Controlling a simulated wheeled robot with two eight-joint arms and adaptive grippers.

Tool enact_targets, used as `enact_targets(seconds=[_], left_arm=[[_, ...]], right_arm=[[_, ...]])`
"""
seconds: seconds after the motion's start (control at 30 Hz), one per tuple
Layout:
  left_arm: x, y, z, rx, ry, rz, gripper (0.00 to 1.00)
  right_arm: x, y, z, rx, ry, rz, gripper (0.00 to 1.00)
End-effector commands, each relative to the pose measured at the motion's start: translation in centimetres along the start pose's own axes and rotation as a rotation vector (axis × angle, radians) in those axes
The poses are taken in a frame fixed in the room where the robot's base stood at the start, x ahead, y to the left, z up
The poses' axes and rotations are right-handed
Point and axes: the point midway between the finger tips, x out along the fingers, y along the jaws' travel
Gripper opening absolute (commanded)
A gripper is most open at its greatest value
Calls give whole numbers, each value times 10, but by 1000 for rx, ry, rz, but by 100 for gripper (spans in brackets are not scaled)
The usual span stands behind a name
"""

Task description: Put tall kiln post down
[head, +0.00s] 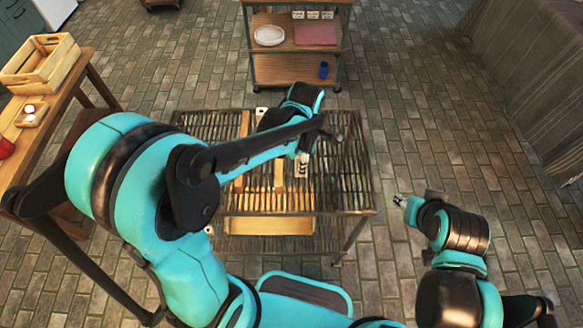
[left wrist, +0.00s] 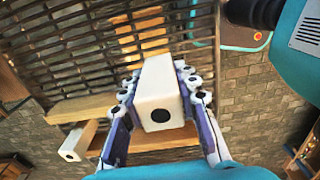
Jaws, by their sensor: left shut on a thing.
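In the left wrist view my left gripper (left wrist: 156,98) is shut on a white square post (left wrist: 159,75) with a dark round hole in its end, taken as the tall kiln post. One finger is on each side of it. In the head view this gripper (head: 304,165) is over the right half of the slatted rack (head: 345,195), and my arm hides most of the post. Whether the post touches the rack cannot be told. Another white post (left wrist: 78,141) lies lower left in the wrist view. My right gripper (head: 400,201) is right of the rack, with unclear fingers.
Tan wooden bars (head: 279,176) lie on the rack, with a wooden board (head: 268,226) at its lower front. A side table (head: 75,90) with a wooden crate (head: 46,66) stands left. A shelf (head: 275,72) with a white plate (head: 269,36) stands behind.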

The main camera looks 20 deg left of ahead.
Motion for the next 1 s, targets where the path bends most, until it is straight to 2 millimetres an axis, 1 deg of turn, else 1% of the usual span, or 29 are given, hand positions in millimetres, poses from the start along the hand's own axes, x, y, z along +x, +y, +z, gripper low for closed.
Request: enact_targets(seconds=[0.03,0.1,0.2,0.33,0.5,0.57,0.8,0.93,0.97,1.0], left_arm=[[8,5,-9,-5,0,0,0],[13,10,-16,-3,0,0,0],[17,14,-23,-1,0,0,0],[24,15,-24,1,0,0,0],[51,15,-24,1,0,0,0],[57,15,-24,1,0,0,0],[57,15,-24,1,0,0,0],[61,15,-24,1,0,0,0],[61,15,-24,1,0,0,33],[60,15,-24,1,0,0,43]], right_arm=[[4,0,3,0,0,0,40],[6,0,4,0,0,0,40],[7,0,5,0,0,0,40],[10,0,7,0,0,0,40],[19,0,14,0,0,0,40],[21,0,15,0,0,0,40],[20,0,14,0,0,0,40],[23,0,16,0,0,0,40],[23,0,16,0,0,0,40],[22,0,16,0,0,0,40]])
